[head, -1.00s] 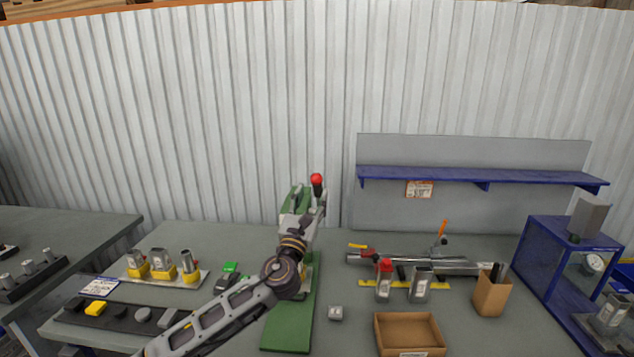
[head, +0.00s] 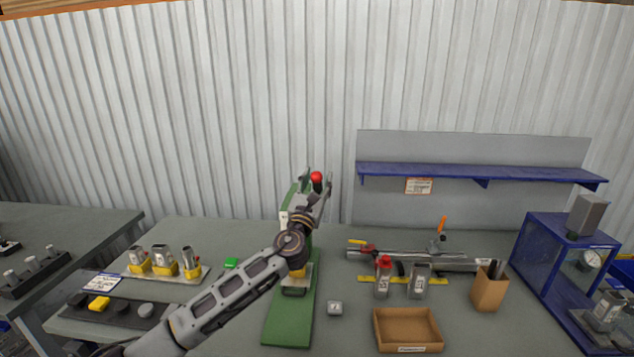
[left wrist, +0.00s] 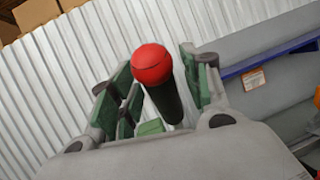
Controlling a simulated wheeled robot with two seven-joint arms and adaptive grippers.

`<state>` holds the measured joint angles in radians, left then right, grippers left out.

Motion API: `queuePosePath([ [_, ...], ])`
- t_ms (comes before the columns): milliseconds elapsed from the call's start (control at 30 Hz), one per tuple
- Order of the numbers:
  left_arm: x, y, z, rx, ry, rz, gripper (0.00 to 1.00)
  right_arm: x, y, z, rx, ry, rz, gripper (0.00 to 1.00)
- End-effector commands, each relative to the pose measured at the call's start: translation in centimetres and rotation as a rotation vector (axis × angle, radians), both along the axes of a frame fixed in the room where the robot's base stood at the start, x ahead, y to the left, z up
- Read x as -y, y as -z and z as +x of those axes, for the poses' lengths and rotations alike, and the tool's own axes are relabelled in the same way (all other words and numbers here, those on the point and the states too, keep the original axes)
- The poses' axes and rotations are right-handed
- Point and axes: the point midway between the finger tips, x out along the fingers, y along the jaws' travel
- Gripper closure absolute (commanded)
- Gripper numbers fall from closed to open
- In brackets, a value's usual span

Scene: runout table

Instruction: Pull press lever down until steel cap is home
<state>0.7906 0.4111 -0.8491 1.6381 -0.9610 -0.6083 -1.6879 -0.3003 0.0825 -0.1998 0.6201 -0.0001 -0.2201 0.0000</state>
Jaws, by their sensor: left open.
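The green press (head: 281,318) stands on the table, its upper part partly hidden behind my left arm. Its lever has a red ball knob (head: 316,177), raised at the top of the press. My left gripper (head: 317,182) is open around the knob, one finger on each side. In the left wrist view the red knob (left wrist: 152,64) on its black grip (left wrist: 166,102) stands between the two open fingers (left wrist: 160,85); I cannot tell whether they touch it. The steel cap cannot be made out; my arm hides part of the press. My right gripper is out of view.
A holder with yellow-based metal parts (head: 164,262) and a dark strip (head: 122,314) stand left. A blue frame (head: 540,262) stands at the right.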

Motion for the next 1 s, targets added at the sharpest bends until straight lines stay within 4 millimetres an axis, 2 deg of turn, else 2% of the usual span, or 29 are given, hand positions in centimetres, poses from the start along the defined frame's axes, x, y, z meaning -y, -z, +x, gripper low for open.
queuePosePath([
  [100, 0.01, 0.02, -0.02, 0.000, 0.000, 0.000, 0.52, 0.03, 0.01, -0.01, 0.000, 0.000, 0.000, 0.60],
  [467, 0.00, 0.03, -0.02, 0.000, 0.000, 0.000, 0.99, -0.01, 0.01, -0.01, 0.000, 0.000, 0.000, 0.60],
  [1000, -0.01, 0.23, -0.16, 0.007, -0.001, 0.000, 1.00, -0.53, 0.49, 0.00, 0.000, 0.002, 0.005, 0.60],
])
